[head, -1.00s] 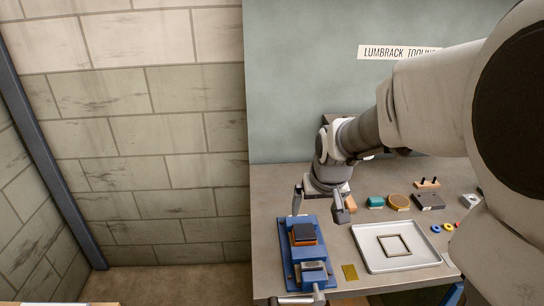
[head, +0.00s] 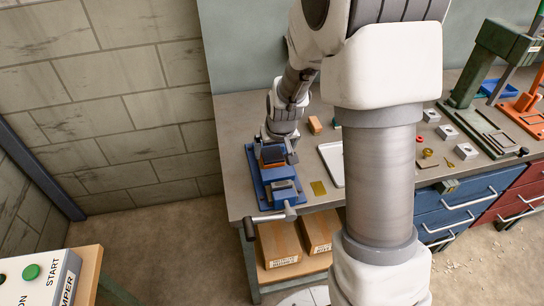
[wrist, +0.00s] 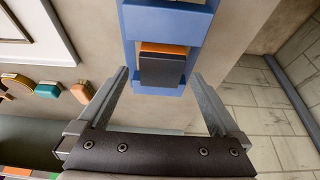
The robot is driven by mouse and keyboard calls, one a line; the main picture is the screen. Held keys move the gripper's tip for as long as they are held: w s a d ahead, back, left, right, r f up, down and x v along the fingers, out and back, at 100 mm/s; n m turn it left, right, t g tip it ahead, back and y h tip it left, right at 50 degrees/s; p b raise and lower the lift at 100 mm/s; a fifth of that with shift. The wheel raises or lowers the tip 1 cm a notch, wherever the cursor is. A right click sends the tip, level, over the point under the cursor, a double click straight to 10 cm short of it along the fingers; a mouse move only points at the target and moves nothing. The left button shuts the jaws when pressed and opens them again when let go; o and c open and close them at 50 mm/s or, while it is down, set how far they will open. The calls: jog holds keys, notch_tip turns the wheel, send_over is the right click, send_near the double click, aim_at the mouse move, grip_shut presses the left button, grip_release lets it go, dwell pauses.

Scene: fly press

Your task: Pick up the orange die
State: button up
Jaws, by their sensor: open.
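The orange die, an orange block with a dark top (wrist: 162,69), sits in the blue vise (wrist: 140,22); in the head view it is small and partly covered by my gripper. My gripper (wrist: 160,76) is open, with one finger to each side of the die in the wrist view. The fingers look apart from it, and I cannot tell their height over it. In the head view my gripper (head: 273,156) is over the back part of the vise (head: 256,178).
A plain orange block (head: 315,125) lies on the bench behind the vise. A brass plate (head: 318,188) and a pale tray (head: 328,152) lie to the right. The vise handle (head: 272,217) sticks out over the front edge. A green press (head: 500,50) stands far right.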

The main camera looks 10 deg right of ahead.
aim_at(273, 154)
jog(key=shift+x, duration=1.75)
jog(key=shift+c, duration=0.2)
grip_shut()
jog(key=shift+w+r, duration=0.1)
